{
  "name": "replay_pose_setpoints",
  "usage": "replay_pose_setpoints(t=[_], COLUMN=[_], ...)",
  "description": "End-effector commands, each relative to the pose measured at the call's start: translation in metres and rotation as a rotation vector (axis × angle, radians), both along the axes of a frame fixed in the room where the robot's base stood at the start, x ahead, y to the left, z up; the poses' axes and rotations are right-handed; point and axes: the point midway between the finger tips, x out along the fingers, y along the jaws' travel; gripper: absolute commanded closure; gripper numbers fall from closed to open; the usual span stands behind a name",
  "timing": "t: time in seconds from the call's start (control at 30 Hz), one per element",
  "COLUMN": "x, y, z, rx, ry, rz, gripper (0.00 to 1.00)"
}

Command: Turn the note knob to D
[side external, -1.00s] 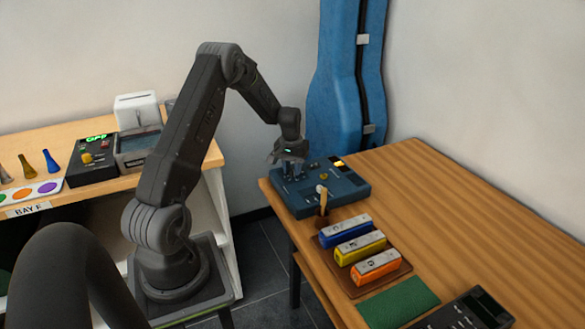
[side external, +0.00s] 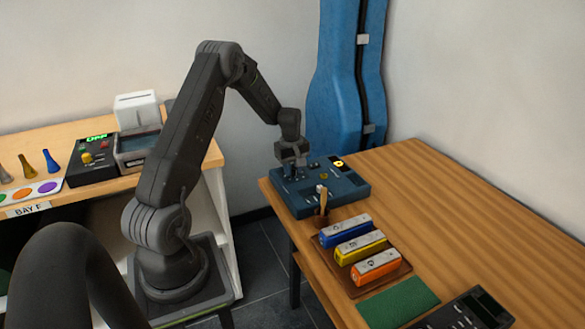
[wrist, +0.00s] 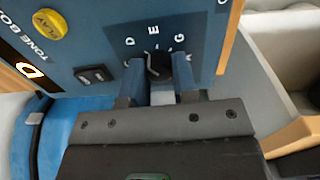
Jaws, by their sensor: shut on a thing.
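The blue tone box (side external: 335,190) sits at the table's far left corner. In the wrist view its dark note knob (wrist: 159,66) stands between the two blue fingers of my gripper (wrist: 158,72), which is shut on it. Letters including D, E and G ring the knob on the panel; the knob's pointer is hard to make out. A yellow PLAY button (wrist: 50,23) is beside the display. In the side view my gripper (side external: 294,173) is down at the box's left part, hiding the knob.
A brown holder with a wooden-handled tool (side external: 321,200) stands close to the box's front. Blue, yellow and orange harmonicas (side external: 360,248) lie on a brown tray. A blue instrument case (side external: 345,90) stands behind. The table's right side is clear.

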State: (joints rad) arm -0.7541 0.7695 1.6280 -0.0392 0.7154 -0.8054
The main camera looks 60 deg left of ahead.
Motion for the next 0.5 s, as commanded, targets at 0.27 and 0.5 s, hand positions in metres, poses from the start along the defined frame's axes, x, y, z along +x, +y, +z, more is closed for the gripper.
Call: replay_pose_setpoints(t=[0.27,0.5], x=[-0.0003,-0.0002], y=[-0.0009,-0.0009], z=[-0.0007,-0.0008], rx=[-0.002,-0.002], ry=[0.002,0.002], rz=[0.081,0.095], gripper=[0.97,0.97])
